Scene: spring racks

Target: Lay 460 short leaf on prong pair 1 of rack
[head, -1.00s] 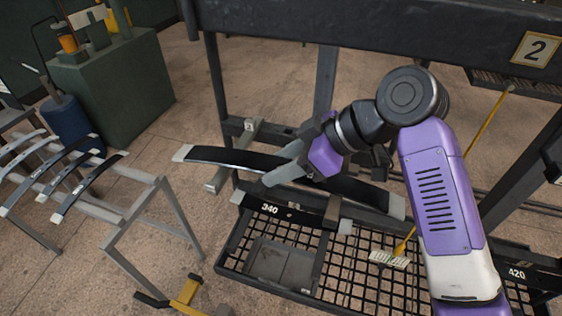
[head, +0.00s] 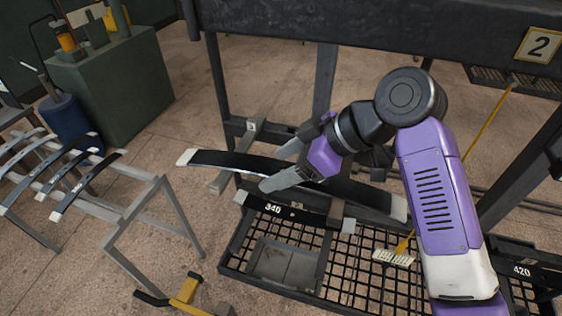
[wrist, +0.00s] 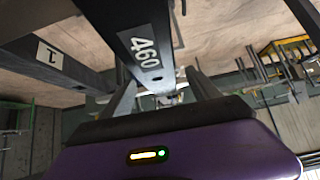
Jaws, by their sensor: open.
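The 460 short leaf, a dark curved strip with pale ends (head: 235,161), spans left to right in front of the rack in the head view. Its 460 marking shows in the wrist view (wrist: 143,50). My gripper (head: 277,168) is open at the leaf's middle, its grey fingers apart on either side of the strip. The left prong of pair 1 (head: 243,145) runs under the leaf's left part; a tag reading 1 (wrist: 48,56) shows in the wrist view. I cannot tell for certain that the leaf touches both prongs; my arm hides much of the right side.
A leaf marked 340 (head: 292,213) lies just below and in front, close to my lower finger. A mesh shelf (head: 345,270) is beneath. A stand with several leaves (head: 130,210) is at left. The rack's top beam (head: 380,35) crosses above; a broom (head: 480,135) leans at right.

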